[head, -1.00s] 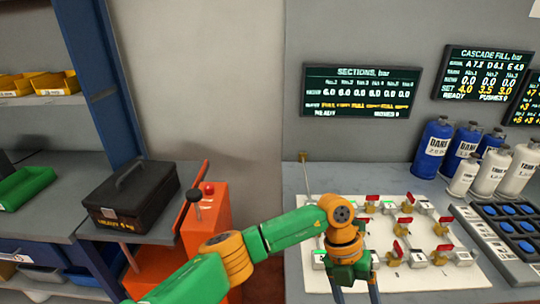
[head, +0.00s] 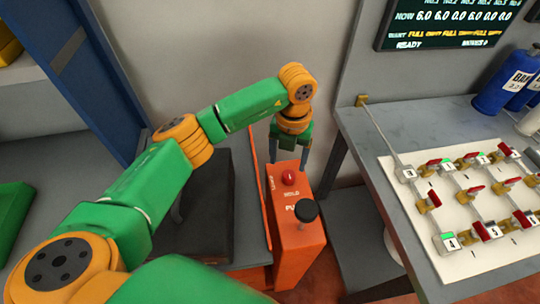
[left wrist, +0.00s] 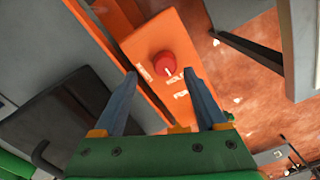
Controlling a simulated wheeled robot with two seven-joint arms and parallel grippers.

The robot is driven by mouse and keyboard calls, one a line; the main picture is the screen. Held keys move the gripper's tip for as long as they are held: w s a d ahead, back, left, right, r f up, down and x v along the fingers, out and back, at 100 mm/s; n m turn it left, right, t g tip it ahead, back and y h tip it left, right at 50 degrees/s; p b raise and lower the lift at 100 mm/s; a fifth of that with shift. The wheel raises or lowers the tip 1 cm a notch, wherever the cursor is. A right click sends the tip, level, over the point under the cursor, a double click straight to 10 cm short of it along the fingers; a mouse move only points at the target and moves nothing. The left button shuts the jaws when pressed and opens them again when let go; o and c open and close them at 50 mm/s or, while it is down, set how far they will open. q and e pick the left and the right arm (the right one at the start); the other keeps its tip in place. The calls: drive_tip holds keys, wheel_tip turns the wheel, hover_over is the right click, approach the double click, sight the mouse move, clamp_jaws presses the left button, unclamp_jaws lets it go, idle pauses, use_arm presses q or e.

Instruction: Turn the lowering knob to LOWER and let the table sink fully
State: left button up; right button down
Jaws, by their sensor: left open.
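The lowering knob (head: 289,177) is a red round knob on top of the orange pedestal (head: 300,246). A label reading HOLD is beside it; I cannot read its other position clearly. In the left wrist view the red knob (left wrist: 164,63) shows ahead of my fingers with a pale mark on it. My left gripper (head: 288,163) is open and empty, pointing down just behind the knob in the head view. The table (head: 236,150) left of the pedestal carries a black case (head: 200,205), partly hidden by my arm.
A black-knobbed lever (head: 306,210) stands on the pedestal's near part, close to my gripper. At right a grey bench (head: 372,122) holds a white valve board (head: 420,262) with red handles. A display (head: 450,20) hangs above. A blue shelf post (head: 75,50) stands left.

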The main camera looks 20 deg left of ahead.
sight(289, 174)
use_arm(q)
drive_tip(key=d+f, duration=0.1)
drive_tip(key=d+f+p, duration=0.1)
drive_tip(key=shift+s+f, duration=0.3)
drive_tip(key=shift+f, duration=0.1)
drive_tip(key=shift+a+f, duration=0.15)
drive_tip(key=shift+f, duration=0.35)
drive_tip(key=shift+a+f, duration=0.15)
drive_tip(key=shift+f, duration=0.35)
drive_tip(key=shift+w+a+f, duration=0.15)
drive_tip(key=shift+a, duration=0.3)
drive_tip(key=shift+c, duration=0.9)
drive_tip(key=shift+d, duration=0.2)
clamp_jaws()
use_arm(e)
drive_tip(key=shift+s+d+r, duration=0.15)
drive_tip(key=shift+d+r, duration=0.05)
drive_tip(key=shift+r, duration=0.6)
